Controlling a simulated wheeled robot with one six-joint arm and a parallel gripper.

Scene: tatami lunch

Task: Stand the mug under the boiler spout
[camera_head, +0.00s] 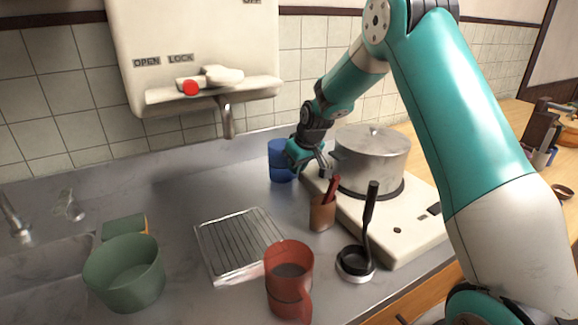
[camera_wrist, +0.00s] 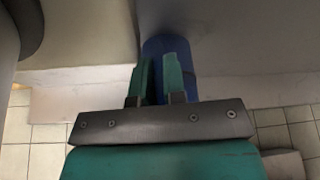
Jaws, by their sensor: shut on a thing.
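The blue mug (camera_head: 279,163) is upright near the back of the counter, to the right of the boiler spout (camera_head: 227,118) and lower than it. I cannot tell whether its base touches the counter. My gripper (camera_head: 294,158) is shut on the mug from its right side and hides part of it. In the wrist view the blue mug (camera_wrist: 163,46) shows behind and between the two teal fingers (camera_wrist: 157,82). The white boiler (camera_head: 195,45) hangs on the tiled wall, with a red-ended tap lever (camera_head: 191,88).
A steel pot (camera_head: 371,160) on a white stove (camera_head: 405,235) stands close right of my gripper. A brown utensil cup (camera_head: 322,212), wire rack (camera_head: 238,242), red jug (camera_head: 289,278), ladle stand (camera_head: 355,264) and green tub (camera_head: 124,272) are nearer. Counter below the spout is clear.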

